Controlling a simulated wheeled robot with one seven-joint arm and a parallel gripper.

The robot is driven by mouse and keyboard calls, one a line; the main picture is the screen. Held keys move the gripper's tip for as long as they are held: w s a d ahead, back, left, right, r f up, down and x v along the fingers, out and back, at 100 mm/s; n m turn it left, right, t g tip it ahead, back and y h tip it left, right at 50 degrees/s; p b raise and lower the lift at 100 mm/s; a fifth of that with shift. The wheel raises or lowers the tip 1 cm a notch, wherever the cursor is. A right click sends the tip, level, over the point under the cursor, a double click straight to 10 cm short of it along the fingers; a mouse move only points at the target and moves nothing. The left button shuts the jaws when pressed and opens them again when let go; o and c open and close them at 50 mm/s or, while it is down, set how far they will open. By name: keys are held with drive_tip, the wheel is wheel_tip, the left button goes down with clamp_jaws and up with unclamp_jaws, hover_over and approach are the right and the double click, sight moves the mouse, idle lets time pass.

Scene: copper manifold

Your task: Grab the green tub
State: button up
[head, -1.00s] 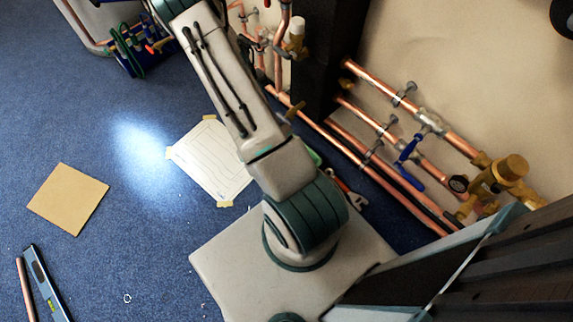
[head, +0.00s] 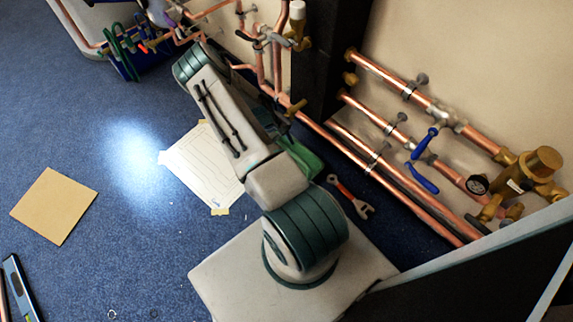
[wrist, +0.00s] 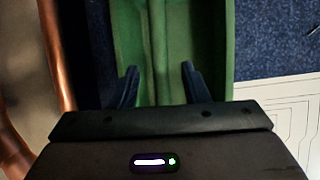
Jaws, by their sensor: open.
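The green tub (head: 307,162) lies on the blue floor beside the copper pipes, partly hidden behind my arm in the head view. In the wrist view the green tub (wrist: 212,45) fills the upper middle, with its long sides running up the picture. My gripper (wrist: 160,86) is open, its two dark blue fingers apart and in front of the green surface. I cannot tell whether the fingers touch the tub. In the head view my gripper is hidden behind the arm.
Copper pipes (head: 330,142) run along the wall close to the tub. A red-handled wrench (head: 350,197) lies beside it. A taped paper drawing (head: 205,165) is on the floor to the left. A cardboard square (head: 54,206) lies farther left, with open carpet between.

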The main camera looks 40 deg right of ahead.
drive_tip(key=x, duration=0.2)
drive_tip(key=shift+s+f+b, duration=0.15)
drive_tip(key=shift+f+b, duration=0.15)
drive_tip(key=shift+f, duration=0.05)
clamp_jaws()
drive_tip(key=shift+r, duration=0.25)
